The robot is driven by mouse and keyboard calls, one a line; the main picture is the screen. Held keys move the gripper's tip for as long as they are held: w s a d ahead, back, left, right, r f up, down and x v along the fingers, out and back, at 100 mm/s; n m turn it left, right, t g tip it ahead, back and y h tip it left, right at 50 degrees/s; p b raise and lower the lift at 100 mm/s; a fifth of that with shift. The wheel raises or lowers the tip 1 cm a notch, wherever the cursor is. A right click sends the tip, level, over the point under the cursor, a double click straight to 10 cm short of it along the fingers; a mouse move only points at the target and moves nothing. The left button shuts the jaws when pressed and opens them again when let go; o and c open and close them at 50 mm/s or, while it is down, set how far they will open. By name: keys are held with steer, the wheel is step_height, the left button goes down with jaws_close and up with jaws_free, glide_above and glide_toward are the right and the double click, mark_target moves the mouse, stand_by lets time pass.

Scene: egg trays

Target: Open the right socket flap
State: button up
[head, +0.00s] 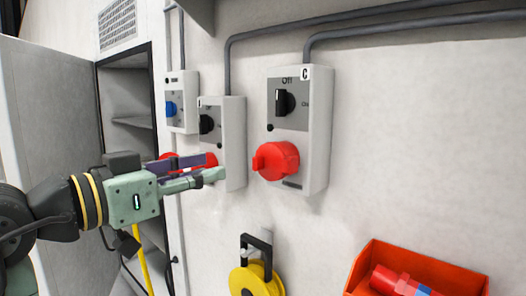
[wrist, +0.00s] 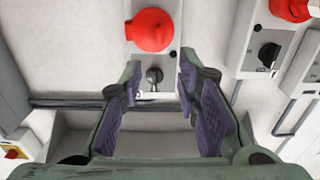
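The right socket box (head: 317,150), marked C, is on the wall in the head view. Its round red flap (head: 277,160) looks shut, below a black rotary switch (head: 284,102). My gripper (head: 212,167) is left of this flap, in front of the middle socket box (head: 234,130), whose red flap it partly hides. In the wrist view my gripper (wrist: 160,68) is open and empty, its fingers spread. A red flap (wrist: 150,30), apparently the right socket's, is beyond the fingertips at top centre, with a switch knob (wrist: 154,76) between the fingers. No contact with the flap shows.
A third box (head: 181,103) with a blue knob is farther left, near an open cabinet (head: 122,110). A yellow reel (head: 256,280) hangs below the boxes. An orange bin (head: 455,277) with a red plug is at lower right. The wall right of the boxes is bare.

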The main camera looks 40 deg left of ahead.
mark_target(253, 158)
steer(key=w+p, duration=0.1)
steer(key=w, duration=0.2)
steer(key=w+p, duration=0.1)
steer(key=w, duration=0.5)
steer(key=shift+d+r+p, duration=0.15)
steer(key=shift+d+p, duration=0.2)
steer(key=shift+p, duration=0.05)
steer(key=shift+w, duration=0.6)
steer(key=shift+c, duration=0.5)
jaws_close()
